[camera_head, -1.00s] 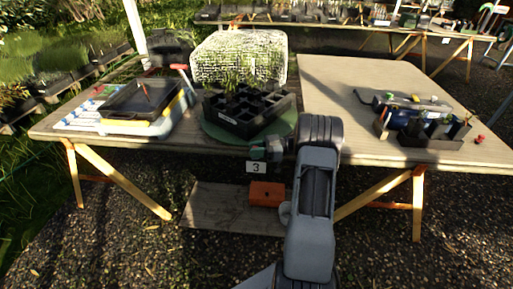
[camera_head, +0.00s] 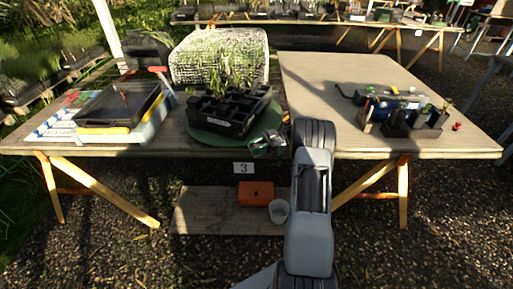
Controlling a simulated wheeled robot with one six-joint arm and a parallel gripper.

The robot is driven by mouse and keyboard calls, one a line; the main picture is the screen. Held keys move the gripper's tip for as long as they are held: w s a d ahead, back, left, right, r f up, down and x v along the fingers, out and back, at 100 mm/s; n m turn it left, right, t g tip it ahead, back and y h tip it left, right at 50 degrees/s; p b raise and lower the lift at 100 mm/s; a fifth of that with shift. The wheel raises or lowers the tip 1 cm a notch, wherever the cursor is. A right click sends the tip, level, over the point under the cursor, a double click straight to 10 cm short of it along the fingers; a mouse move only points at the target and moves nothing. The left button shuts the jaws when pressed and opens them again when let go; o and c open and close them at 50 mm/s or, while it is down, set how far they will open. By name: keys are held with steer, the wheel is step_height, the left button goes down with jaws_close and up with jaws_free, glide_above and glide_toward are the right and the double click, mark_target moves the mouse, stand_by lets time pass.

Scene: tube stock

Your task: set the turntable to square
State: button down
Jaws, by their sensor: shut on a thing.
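The green round turntable (camera_head: 207,138) lies on the wooden table, near its front edge left of the centre. A black cell tray (camera_head: 222,118) with seedlings stands on it. The tray is turned at an angle to the table's front edge, with its labelled side facing front-left. My gripper (camera_head: 264,146) is at the turntable's front-right rim, shut on the turntable. The exact contact is small and partly hidden by my wrist.
A dark tray on a yellow and white stack (camera_head: 120,120) stands at the left. A white mesh cover (camera_head: 222,55) is behind the turntable. Dark pots (camera_head: 417,125) stand at the right. An orange box (camera_head: 256,193) and a grey bucket (camera_head: 279,210) are below. The right tabletop's middle is clear.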

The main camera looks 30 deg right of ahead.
steer(key=shift+r, duration=0.1)
steer(key=c, duration=0.9)
jaws_free()
steer(key=shift+c, duration=0.2)
steer(key=shift+r, duration=0.35)
step_height(320, 180, up, 3)
steer(key=shift+f+p, duration=0.1)
steer(key=shift+p, duration=0.25)
steer(key=s+a+r+p, duration=0.1)
steer(key=s+a+r, duration=0.2)
steer(key=s+r, duration=0.6)
steer(key=s, duration=0.4)
steer(key=shift+s+a+r, duration=0.2)
steer(key=shift+a, duration=0.15)
steer(key=shift+c, duration=0.3)
